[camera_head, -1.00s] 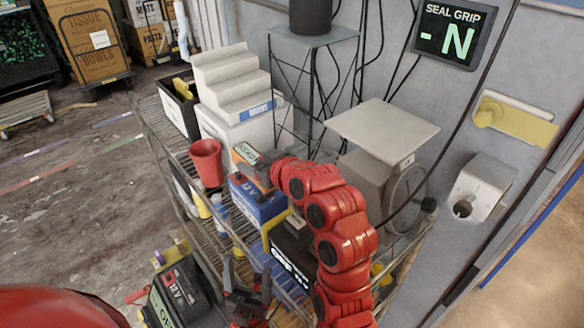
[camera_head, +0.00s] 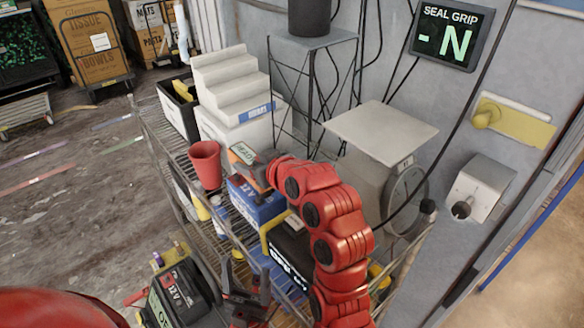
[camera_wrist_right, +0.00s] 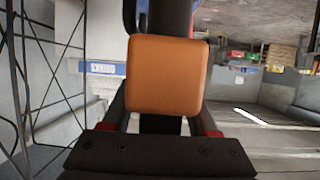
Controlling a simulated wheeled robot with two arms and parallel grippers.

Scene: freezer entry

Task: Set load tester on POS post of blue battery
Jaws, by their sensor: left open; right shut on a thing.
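The load tester (camera_head: 242,154), a small box with a pale display face and orange parts, is at the end of my right arm in the head view. My right gripper (camera_head: 264,172) is shut on it. In the right wrist view the tester's orange body (camera_wrist_right: 168,75) sits between the fingers. The blue battery (camera_head: 262,208), marked 12 V, stands on the wire rack just below the tester. The gripper and tester cover its top, so its posts and any contact are hidden. My left gripper (camera_head: 246,293) is open and empty, lower and nearer.
A red cup (camera_head: 205,163) stands left of the blue battery. A black battery with a yellow handle (camera_head: 288,250) is close in front, beside my right arm. A scale (camera_head: 382,133) and white stepped stand (camera_head: 232,88) stand behind.

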